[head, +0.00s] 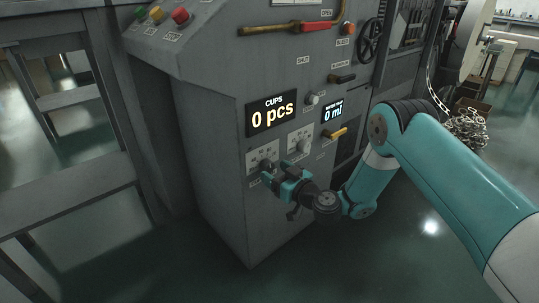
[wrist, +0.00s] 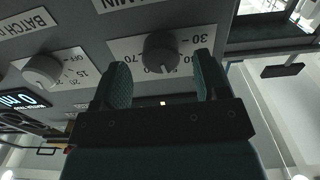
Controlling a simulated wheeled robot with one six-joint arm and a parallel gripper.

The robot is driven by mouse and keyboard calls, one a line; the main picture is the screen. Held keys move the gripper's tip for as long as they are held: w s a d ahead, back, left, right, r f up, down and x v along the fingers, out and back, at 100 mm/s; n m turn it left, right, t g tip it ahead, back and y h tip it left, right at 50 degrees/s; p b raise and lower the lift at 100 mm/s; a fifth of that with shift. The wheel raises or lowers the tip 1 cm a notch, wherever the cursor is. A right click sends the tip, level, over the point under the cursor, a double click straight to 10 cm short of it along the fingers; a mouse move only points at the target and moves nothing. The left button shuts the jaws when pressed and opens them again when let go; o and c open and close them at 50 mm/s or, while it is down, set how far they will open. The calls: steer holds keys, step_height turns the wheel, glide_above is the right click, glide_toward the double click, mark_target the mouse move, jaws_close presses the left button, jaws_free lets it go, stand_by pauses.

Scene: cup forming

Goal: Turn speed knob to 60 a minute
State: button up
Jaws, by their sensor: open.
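The speed knob (wrist: 161,50) is a dark round knob on a pale dial plate on the grey machine front. In the wrist view it sits between the tips of my gripper (wrist: 162,62), one finger on each side. The fingers are spread, with a gap to the knob visible on both sides. Numbers such as 30 and 70 show around the dial; the setting is too unclear to read. In the head view my gripper (head: 268,172) is in front of the left dial plate (head: 259,155) and hides the knob.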

mark_target(271, 169)
steer(key=shift+b+x, duration=0.35)
steer(key=shift+x, duration=0.55)
steer(key=shift+w+a, duration=0.4)
steer(key=shift+w, duration=0.1)
steer(key=shift+c, duration=0.3)
steer(key=c, duration=0.9)
